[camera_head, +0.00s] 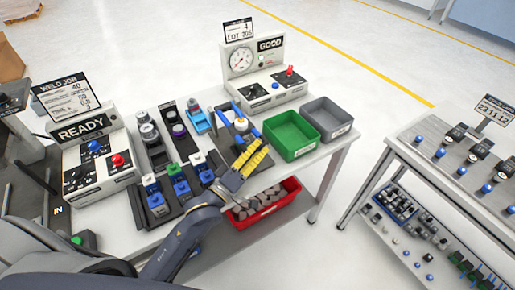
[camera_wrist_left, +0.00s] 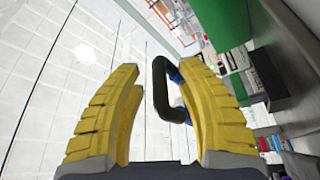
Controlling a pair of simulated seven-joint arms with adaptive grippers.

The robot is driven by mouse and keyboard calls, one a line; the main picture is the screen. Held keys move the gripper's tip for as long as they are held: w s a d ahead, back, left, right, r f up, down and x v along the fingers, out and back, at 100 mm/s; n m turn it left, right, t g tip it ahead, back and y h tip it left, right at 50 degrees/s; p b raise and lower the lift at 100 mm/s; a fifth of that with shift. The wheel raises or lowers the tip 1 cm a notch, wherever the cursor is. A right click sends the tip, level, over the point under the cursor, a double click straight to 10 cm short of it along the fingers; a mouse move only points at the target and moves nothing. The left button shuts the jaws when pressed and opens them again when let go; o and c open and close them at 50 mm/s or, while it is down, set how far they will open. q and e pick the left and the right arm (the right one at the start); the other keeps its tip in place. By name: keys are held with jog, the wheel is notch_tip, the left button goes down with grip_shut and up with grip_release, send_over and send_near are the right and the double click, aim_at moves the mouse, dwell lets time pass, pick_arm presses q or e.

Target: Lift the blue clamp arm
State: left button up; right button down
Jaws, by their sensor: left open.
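In the left wrist view the open fingers (camera_wrist_left: 158,75) point at a dark bent handle with blue ends (camera_wrist_left: 159,82), seemingly part of the clamp. It shows in the gap, nearer the right finger. I cannot tell whether they touch. My right gripper is not in view.
A green bin (camera_head: 314,152) and a grey bin (camera_head: 350,133) stand right of the fixture. A red bin (camera_head: 295,184) with grey parts sits below. A gauge box (camera_head: 257,92) stands behind. Racks of small parts (camera_head: 152,135) lie left. A second table (camera_head: 400,142) stands right.

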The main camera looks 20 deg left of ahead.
pick_arm(q)
jog(key=shift+o, duration=0.3)
jog(key=shift+w+d, duration=0.1)
jog(key=shift+w, duration=0.05)
grip_shut()
dwell(0.4)
